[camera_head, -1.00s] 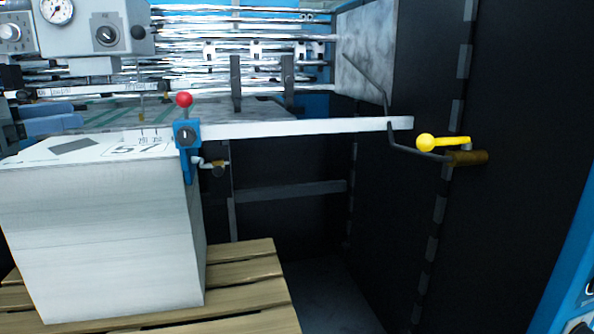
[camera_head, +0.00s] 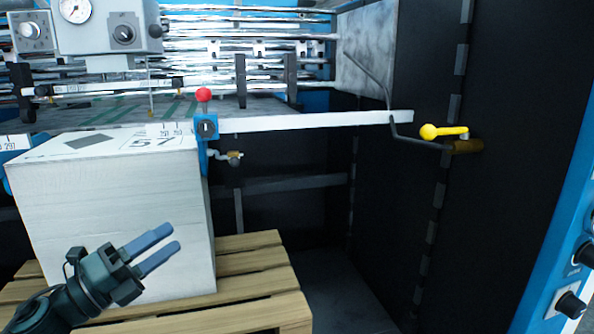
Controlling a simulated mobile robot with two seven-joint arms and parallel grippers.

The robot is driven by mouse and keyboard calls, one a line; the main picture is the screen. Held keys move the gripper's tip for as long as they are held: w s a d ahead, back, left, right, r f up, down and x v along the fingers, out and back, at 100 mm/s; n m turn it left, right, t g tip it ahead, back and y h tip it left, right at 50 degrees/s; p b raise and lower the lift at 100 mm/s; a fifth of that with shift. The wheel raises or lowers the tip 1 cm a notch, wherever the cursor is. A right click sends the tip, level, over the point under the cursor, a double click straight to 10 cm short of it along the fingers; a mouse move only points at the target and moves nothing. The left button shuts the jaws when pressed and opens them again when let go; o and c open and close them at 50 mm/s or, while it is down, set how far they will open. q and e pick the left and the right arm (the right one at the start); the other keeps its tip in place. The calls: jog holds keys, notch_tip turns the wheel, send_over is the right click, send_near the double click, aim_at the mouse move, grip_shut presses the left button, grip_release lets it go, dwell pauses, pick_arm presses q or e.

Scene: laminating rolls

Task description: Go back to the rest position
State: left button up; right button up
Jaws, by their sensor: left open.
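My left gripper (camera_head: 160,251) is at the lower left of the head view, with its two blue fingers pointing up and to the right. The fingers stand apart with a gap between them and nothing in it. It appears in front of the white stack of sheets (camera_head: 110,205); I cannot tell how far from the stack it is. My right gripper is not in view.
The stack rests on a wooden pallet (camera_head: 265,286). Above it are a ruled bar (camera_head: 310,122), a red knob (camera_head: 203,95) and a blue clamp (camera_head: 206,140). The floor right of the pallet is clear.

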pick_arm(q)
jog(key=s+d+f+n+t+y, duration=0.1)
jog(key=s+d+f+n+y, duration=0.3)
jog(key=f+n, duration=0.5)
jog(key=s+d+f+n+t+y, duration=0.15)
jog(key=s+f+n+y, duration=0.4)
jog(key=n, duration=0.55)
jog(key=s+d+f+n+g+y+p, duration=0.2)
jog(key=s+f+n+g+p, duration=0.3)
jog(key=s+n+p, duration=0.4)
jog(key=s+g+p, duration=0.1)
jog(key=s+p, duration=0.1)
jog(key=p, duration=0.4)
jog(key=shift+d+f+n+g+p, duration=0.2)
jog(key=shift+d+n+g+p, duration=0.15)
jog(key=shift+n+p, duration=0.05)
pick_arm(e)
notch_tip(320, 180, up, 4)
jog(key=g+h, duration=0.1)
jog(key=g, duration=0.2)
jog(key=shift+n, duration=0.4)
pick_arm(q)
jog(key=shift+s, duration=0.1)
